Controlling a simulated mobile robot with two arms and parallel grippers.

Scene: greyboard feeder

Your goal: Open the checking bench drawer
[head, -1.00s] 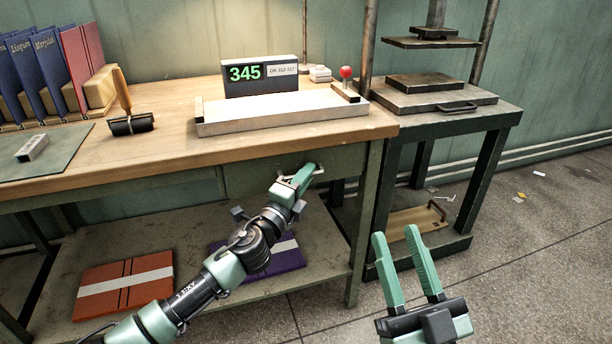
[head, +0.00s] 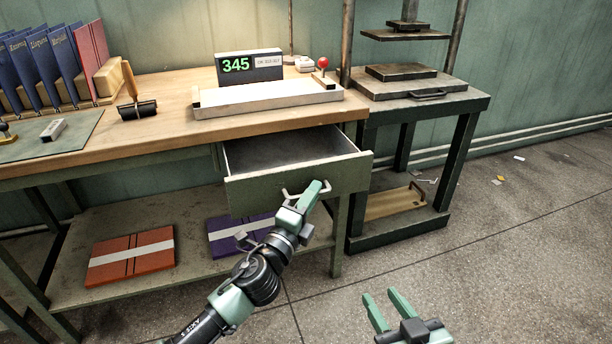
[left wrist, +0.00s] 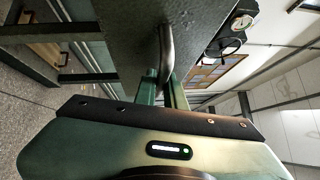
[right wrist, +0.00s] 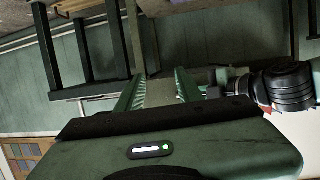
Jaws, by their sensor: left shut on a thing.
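The checking bench (head: 180,126) has a green-grey drawer (head: 345,173) under its right end. The drawer stands pulled out, and its dark inside shows and looks empty. My left gripper (head: 308,194) is at the drawer front, shut on its metal handle (head: 291,194). The left wrist view shows the handle (left wrist: 166,50) between the two fingers (left wrist: 163,86). My right gripper (head: 385,308) is open and empty, low in front of the bench and apart from it. The right wrist view also shows its spread fingers (right wrist: 158,92).
On the bench stand a display reading 345 (head: 249,66), a pale tray (head: 265,101), a roller (head: 137,108) and a row of books (head: 40,65). Orange (head: 130,256) and purple (head: 228,237) boards lie on the lower shelf. A press table (head: 420,100) stands to the right.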

